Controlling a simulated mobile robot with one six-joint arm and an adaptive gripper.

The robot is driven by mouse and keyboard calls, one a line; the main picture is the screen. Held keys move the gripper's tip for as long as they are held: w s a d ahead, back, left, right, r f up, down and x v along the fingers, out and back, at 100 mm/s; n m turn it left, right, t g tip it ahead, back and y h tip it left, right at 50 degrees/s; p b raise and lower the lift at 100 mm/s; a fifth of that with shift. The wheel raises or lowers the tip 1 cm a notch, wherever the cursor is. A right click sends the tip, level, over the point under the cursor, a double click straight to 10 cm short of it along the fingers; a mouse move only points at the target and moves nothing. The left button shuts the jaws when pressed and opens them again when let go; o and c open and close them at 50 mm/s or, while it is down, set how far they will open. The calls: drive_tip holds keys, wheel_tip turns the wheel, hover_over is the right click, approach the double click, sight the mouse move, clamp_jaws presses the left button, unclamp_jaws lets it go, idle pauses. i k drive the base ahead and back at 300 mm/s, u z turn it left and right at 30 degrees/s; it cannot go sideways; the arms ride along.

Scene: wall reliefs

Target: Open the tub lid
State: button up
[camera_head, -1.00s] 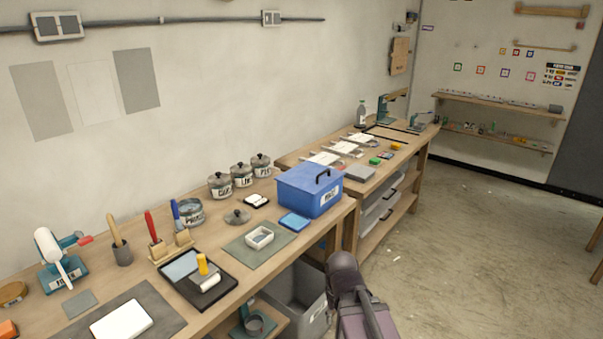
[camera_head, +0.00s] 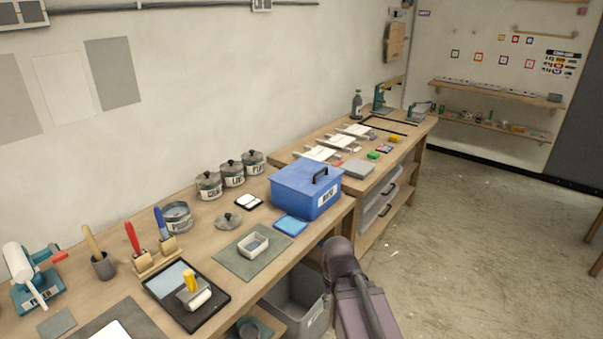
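A blue tub (camera_head: 318,205) with a white label on its front stands on the workbench near its right end. Its blue lid (camera_head: 292,180) sits shut on top and has a black handle (camera_head: 320,174). The inside of the tub is hidden. A part of my arm shows at the bottom, in front of the bench and below the tub. My gripper is not in view.
A blue tray (camera_head: 290,226) lies just in front of the tub. Lidded pots (camera_head: 232,174) stand to its left. A loose pot lid (camera_head: 228,221) and a small white box (camera_head: 253,245) lie nearby. A grey bin (camera_head: 297,303) is under the bench. Floor at right is clear.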

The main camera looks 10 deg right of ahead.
sight(307, 176)
drive_tip(key=z, duration=0.05)
drive_tip(key=k, duration=0.65)
drive_tip(key=u, duration=0.3)
drive_tip(key=i, duration=1.5)
drive_tip(key=z, duration=0.55)
